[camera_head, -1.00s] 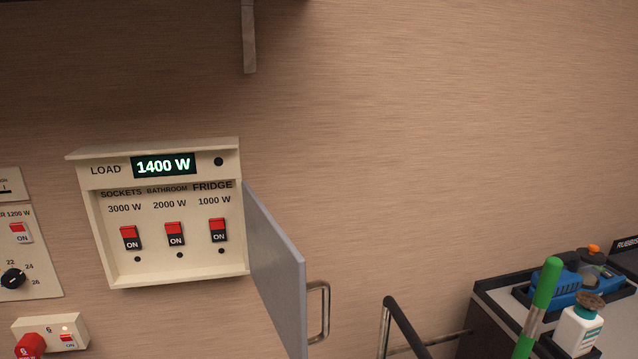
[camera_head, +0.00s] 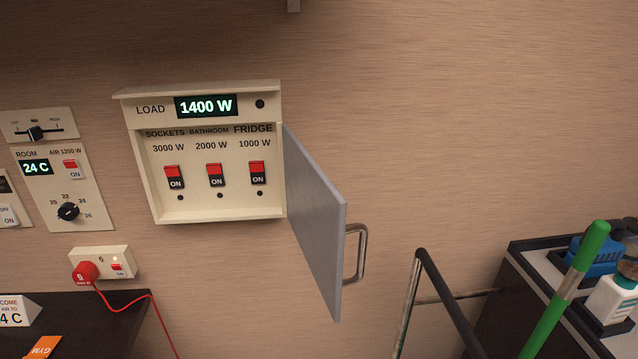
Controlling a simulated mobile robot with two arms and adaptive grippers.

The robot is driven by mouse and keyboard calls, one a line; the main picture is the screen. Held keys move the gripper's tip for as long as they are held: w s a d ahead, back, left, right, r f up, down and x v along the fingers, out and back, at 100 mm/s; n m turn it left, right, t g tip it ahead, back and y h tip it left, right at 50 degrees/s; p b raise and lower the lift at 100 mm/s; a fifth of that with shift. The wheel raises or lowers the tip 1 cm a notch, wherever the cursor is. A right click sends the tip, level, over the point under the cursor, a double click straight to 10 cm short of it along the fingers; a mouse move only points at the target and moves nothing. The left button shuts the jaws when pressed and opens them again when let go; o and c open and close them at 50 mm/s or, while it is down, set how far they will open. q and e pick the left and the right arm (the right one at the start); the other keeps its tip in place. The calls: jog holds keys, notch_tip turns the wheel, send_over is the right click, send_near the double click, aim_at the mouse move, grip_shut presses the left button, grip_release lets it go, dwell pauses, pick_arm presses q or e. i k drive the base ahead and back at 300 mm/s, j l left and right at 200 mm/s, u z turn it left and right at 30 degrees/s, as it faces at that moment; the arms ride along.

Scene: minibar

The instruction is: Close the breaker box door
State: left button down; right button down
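The breaker box (camera_head: 208,213) is a cream box on the wall, left of the middle. Its display reads 1400 W, and its three red switches, sockets, bathroom and fridge, are at ON. The grey breaker box door (camera_head: 316,225) is hinged at the box's right edge and stands open, swung out from the wall. A metal loop handle (camera_head: 361,254) sits on the door's outer edge. Neither of my grippers is in view.
A black-and-metal rail (camera_head: 433,290) stands below and right of the door. A green-handled pole (camera_head: 572,285) and a cart (camera_head: 520,262) with bottles are at the right. A red plug (camera_head: 86,272) and thermostat panel (camera_head: 82,189) are at the left. The wall right of the door is clear.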

aim_at(316, 210)
jog(key=l+u, duration=0.3)
jog(key=u, duration=0.2)
jog(key=k+l+u, duration=0.2)
jog(key=u, duration=0.25)
jog(key=k+l+u, duration=0.45)
jog(key=k+l, duration=0.8)
jog(key=l+z, duration=0.75)
jog(key=l, duration=0.2)
